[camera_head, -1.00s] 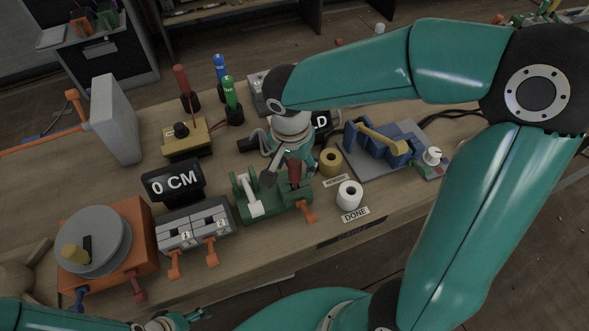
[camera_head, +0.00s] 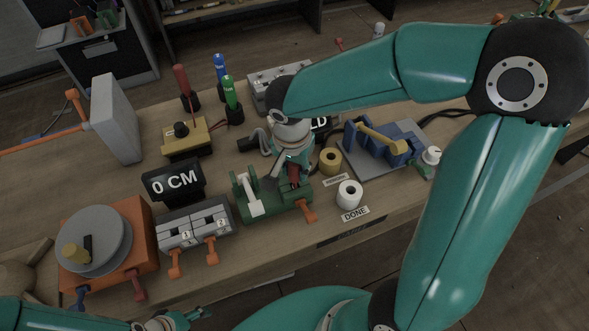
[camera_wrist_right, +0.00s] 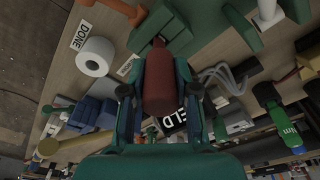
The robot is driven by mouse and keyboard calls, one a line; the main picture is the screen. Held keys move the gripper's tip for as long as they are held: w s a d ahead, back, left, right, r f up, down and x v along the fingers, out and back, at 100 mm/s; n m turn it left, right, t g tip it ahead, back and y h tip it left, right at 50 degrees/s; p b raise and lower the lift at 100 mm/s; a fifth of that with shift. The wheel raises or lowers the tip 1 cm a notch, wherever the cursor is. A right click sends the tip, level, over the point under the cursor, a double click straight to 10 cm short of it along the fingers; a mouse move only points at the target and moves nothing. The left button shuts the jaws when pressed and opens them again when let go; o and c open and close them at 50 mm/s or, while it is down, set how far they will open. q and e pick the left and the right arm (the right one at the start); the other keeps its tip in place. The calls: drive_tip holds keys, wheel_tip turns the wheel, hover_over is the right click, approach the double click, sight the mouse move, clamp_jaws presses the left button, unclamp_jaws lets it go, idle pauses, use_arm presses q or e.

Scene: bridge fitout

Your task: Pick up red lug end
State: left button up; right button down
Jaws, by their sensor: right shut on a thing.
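The red lug end (camera_head: 294,170) is at the green fixture (camera_head: 272,208) on the bench, partly hidden by my right gripper in the head view. In the right wrist view the red lug end (camera_wrist_right: 159,80) lies lengthwise between the two fingers. My right gripper (camera_wrist_right: 160,95) is shut on it, a finger along each side. In the head view this gripper (camera_head: 291,166) points down at the right part of the fixture. My left gripper (camera_head: 185,319) is at the bottom edge, away from the bench objects; its jaw opening is unclear.
The 0 CM display (camera_head: 173,180) and grey numbered blocks (camera_head: 195,228) stand left. A blue fixture (camera_head: 365,146) is farther right.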

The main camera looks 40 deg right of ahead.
drive_tip(key=shift+r, duration=0.15)
wheel_tip(320, 180, up, 20)
idle(0.7)
